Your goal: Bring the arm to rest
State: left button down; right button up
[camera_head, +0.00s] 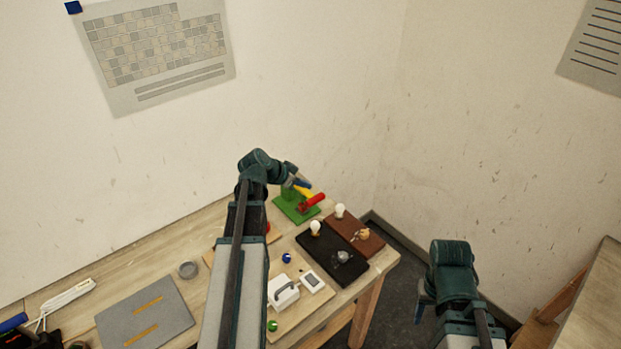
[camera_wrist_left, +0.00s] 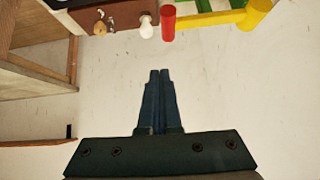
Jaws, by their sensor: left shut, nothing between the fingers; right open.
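My left arm reaches up over the table in the head view. Its gripper (camera_head: 301,183) is at the far end, in front of the green stand with red and yellow parts. In the left wrist view the two fingers (camera_wrist_left: 160,73) are together with nothing between them, against bare wall. My right gripper (camera_head: 422,309) is off the table's right side, over the floor, pointing down. It holds nothing visible, and its fingers are small and partly hidden by the wrist.
The green stand (camera_head: 286,211) with a red cylinder (camera_head: 314,201) is at the table's back. A black board (camera_head: 316,262) and brown board (camera_head: 365,245) carry bulbs. A white device (camera_head: 284,292) sits nearer, and a grey mat (camera_head: 172,309) lies left. A wooden surface (camera_head: 598,310) is far right.

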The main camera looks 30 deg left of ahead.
pick_arm(q)
jog(key=p+v, duration=0.1)
jog(key=v, duration=0.2)
pick_arm(e)
notch_tip(320, 180, up, 2)
pick_arm(q)
jog(key=s+d+f+g+b, duration=0.2)
jog(key=d+f, duration=0.2)
jog(key=d, duration=0.6)
jog(key=s+d+f+g+b, duration=0.25)
jog(key=d+f, duration=0.25)
jog(key=d, duration=0.4)
jog(key=s+d+f+g+y+b, duration=0.2)
jog(key=s+d+f, duration=0.1)
jog(key=s+d, duration=0.4)
jog(key=s+d+f+g+y+b, duration=0.2)
jog(key=s+d+f, duration=0.1)
jog(key=s+d, duration=0.4)
jog(key=shift+f+n+y+b, duration=0.3)
jog(key=shift+f+n+b, duration=0.05)
jog(key=shift+n+b, duration=0.05)
pick_arm(e)
notch_tip(320, 180, down, 9)
jog(key=shift+f, duration=0.15)
